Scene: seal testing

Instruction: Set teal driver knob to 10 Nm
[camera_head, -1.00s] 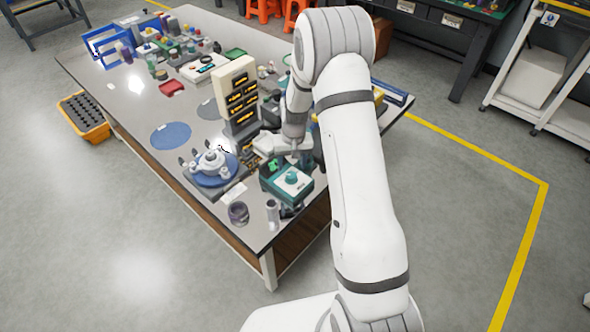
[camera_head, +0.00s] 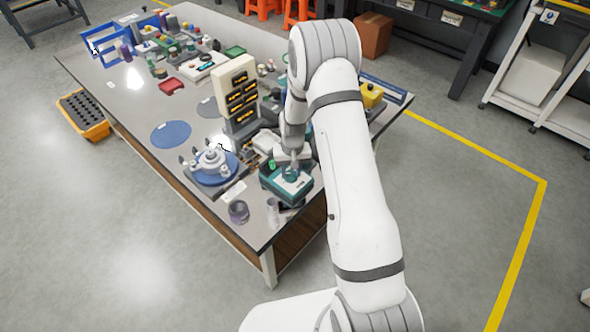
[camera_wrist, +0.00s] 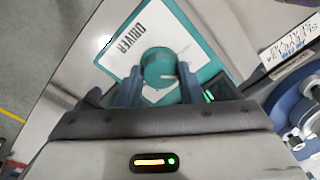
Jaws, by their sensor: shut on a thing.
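The teal driver box (camera_head: 276,190) stands near the front right of the table, with a white panel on top. In the wrist view the panel (camera_wrist: 128,29) reads "DRIVER" and carries a round teal knob (camera_wrist: 158,67). My gripper (camera_wrist: 158,82) is over the panel with one finger on each side of the knob, shut on it. A pale pointer line shows on the knob, but its angle against the scale is hard to read. In the head view my gripper (camera_head: 289,168) comes down onto the box from above and partly hides the knob.
A round blue fixture (camera_head: 213,168) with white clamps is left of the box. A beige rack (camera_head: 234,86) of labelled slots stands behind. A purple ring (camera_head: 238,211) sits near the front edge. A "SLEEVE" label (camera_wrist: 288,45) shows at the right in the wrist view.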

